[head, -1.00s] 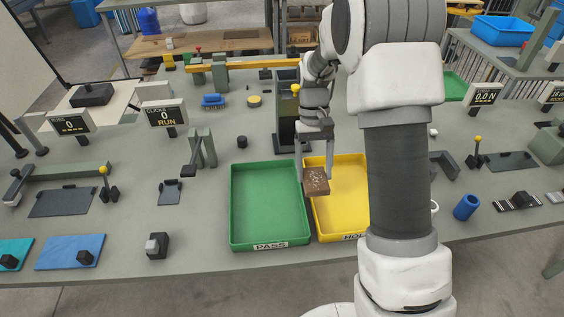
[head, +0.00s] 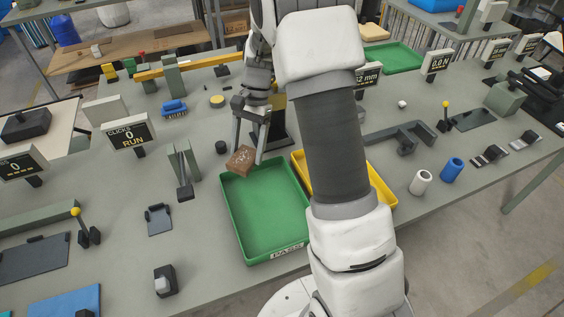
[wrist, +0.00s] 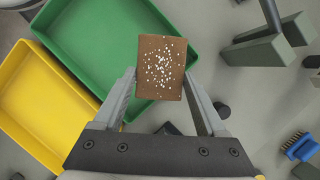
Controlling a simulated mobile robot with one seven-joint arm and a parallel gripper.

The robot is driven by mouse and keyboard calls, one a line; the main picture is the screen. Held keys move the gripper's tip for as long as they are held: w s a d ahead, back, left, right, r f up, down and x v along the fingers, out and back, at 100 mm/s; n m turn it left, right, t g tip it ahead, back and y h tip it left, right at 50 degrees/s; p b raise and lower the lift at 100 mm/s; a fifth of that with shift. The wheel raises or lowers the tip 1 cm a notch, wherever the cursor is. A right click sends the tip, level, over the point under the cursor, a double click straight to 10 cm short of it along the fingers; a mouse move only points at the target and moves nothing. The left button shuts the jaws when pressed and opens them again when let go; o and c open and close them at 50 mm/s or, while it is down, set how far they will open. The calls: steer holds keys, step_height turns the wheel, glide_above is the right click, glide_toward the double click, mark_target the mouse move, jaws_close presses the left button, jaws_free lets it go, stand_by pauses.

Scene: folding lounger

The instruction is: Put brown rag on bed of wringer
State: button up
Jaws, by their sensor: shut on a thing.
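The brown rag (head: 240,160) is a flat brown piece with white specks. My gripper (head: 247,155) is shut on it and holds it above the grey table by the back left corner of the green tray. In the wrist view the brown rag (wrist: 161,68) lies between both fingers of my gripper (wrist: 160,82). I cannot tell for sure which fixture is the wringer. A grey two-post fixture with a dark lever (head: 184,172) stands left of the rag; it also shows in the wrist view (wrist: 262,52).
The green tray (head: 233,232) and yellow tray (head: 384,196) lie at the front middle, the yellow partly behind my arm. A blue brush (head: 174,108), a yellow disc (head: 217,100) and a black knob (head: 221,147) stand nearby. Display signs (head: 129,134) stand at left.

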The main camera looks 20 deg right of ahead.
steer(key=m, duration=0.1)
steer(key=w+m+t, duration=0.1)
steer(key=m, duration=0.1)
steer(key=r+m, duration=0.1)
steer(key=shift+w+m+t+y, duration=0.25)
steer(key=shift+m+t+y, duration=0.15)
steer(key=m, duration=0.1)
steer(key=w+m+t, duration=0.1)
steer(key=m, duration=0.1)
steer(key=shift+w+d+r, duration=0.1)
steer(key=shift+d+r, duration=0.05)
steer(key=shift+r, duration=0.15)
glide_above(208, 196)
steer(key=d, duration=0.1)
steer(key=f, duration=0.7)
steer(key=shift+w+d+b, duration=0.1)
steer(key=shift+d+b, duration=0.1)
steer(key=shift+b, duration=0.1)
steer(key=shift+f+b, duration=0.3)
steer(key=shift+f, duration=1.7)
steer(key=shift+f, duration=0.1)
steer(key=o, duration=1.3)
